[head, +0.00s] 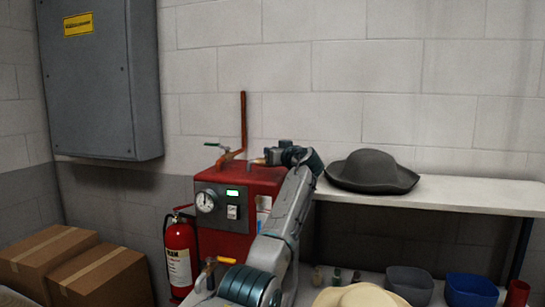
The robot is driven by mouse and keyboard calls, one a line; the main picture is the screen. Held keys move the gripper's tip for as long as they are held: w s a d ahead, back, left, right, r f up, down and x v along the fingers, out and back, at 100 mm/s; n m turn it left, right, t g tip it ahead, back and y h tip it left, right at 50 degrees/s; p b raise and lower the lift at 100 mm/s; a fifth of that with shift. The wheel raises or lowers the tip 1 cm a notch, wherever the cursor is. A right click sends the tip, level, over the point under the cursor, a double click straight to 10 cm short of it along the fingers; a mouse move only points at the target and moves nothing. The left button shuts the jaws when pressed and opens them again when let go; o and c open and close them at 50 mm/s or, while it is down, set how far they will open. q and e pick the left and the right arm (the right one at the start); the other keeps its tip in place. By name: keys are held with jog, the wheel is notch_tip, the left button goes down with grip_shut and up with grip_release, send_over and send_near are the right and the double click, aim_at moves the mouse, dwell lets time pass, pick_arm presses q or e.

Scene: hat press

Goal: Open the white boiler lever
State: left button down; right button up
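The red boiler (262,185) stands against the wall with a round gauge, a green-lit display and a switch on its front. A lever with a green handle (216,145) is on its top left. A small pale piece (257,161) shows at my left gripper's tips; it may be the white lever, but it is too small to tell. My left gripper (268,157) is over the boiler's top, pointing left, with its arm rising from below across the boiler's right side. Whether its fingers are open or shut is not clear. My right gripper is not in view.
A yellow-handled part (227,260) is low in front of the boiler. A red fire extinguisher (180,255) stands left of it, near cardboard boxes (102,277). A grey hat (371,170) is on the white shelf (450,196). A cream hat (360,296) and bins (410,283) are below.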

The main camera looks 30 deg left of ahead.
pick_arm(q)
jog(key=shift+f, duration=0.1)
dwell(0.3)
jog(key=c, duration=1.4)
grip_release()
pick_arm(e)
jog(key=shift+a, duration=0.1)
pick_arm(q)
jog(key=shift+o, duration=0.2)
jog(key=shift+d, duration=0.1)
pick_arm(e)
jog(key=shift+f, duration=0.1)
